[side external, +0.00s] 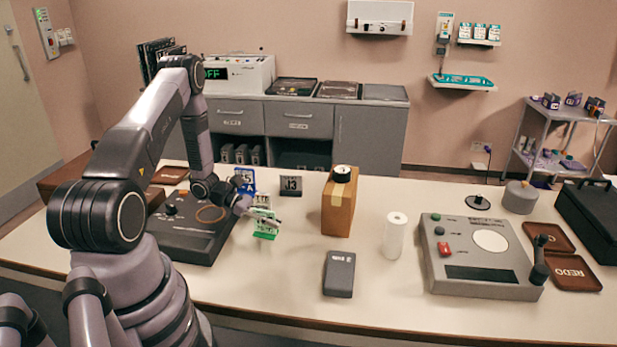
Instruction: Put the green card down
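The green card (264,235) is a small white-and-green upright piece with a bright green foot, left of the middle of the table. My gripper (265,216) reaches in from the left, and its fingers lie across the upper part of the card, closed on it. The fingers hide part of the card's face. The green foot is close to the table top, but I cannot tell whether it touches.
A blue card (243,181) and a dark J3 card (291,187) stand behind.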

